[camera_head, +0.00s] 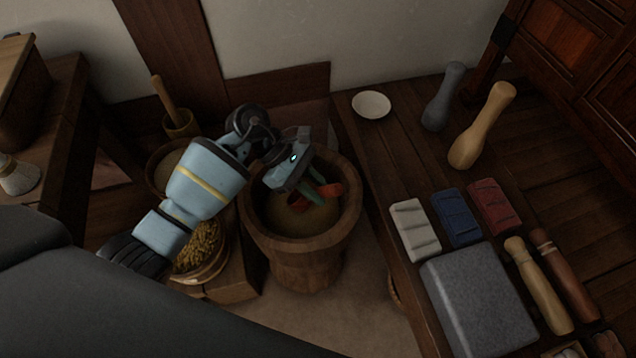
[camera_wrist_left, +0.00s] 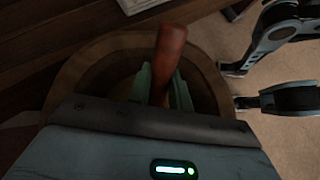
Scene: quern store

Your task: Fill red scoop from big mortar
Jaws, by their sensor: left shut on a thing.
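The big mortar (camera_head: 303,262) is a round, deep wooden vessel standing on the floor, with brown ground contents (camera_head: 302,220) inside. My left gripper (camera_head: 317,190) reaches down into its mouth from the upper left, with green fingers shut on the red scoop (camera_head: 331,189). The scoop sits inside the mortar's rim, low over the contents; the gripper partly hides it, and I cannot tell whether its bowl holds anything. In the left wrist view the scoop's red-brown handle (camera_wrist_left: 168,58) stands up between the fingers (camera_wrist_left: 161,85), over the mortar (camera_wrist_left: 82,72).
A wooden bench (camera_head: 400,165) at right carries a white bowl (camera_head: 371,105), a grey pestle (camera_head: 444,97), a tan pestle (camera_head: 482,125), coloured blocks and a grey stone slab (camera_head: 478,303). A basket of grain (camera_head: 203,252) and a smaller mortar (camera_head: 180,124) stand left, beside my arm.

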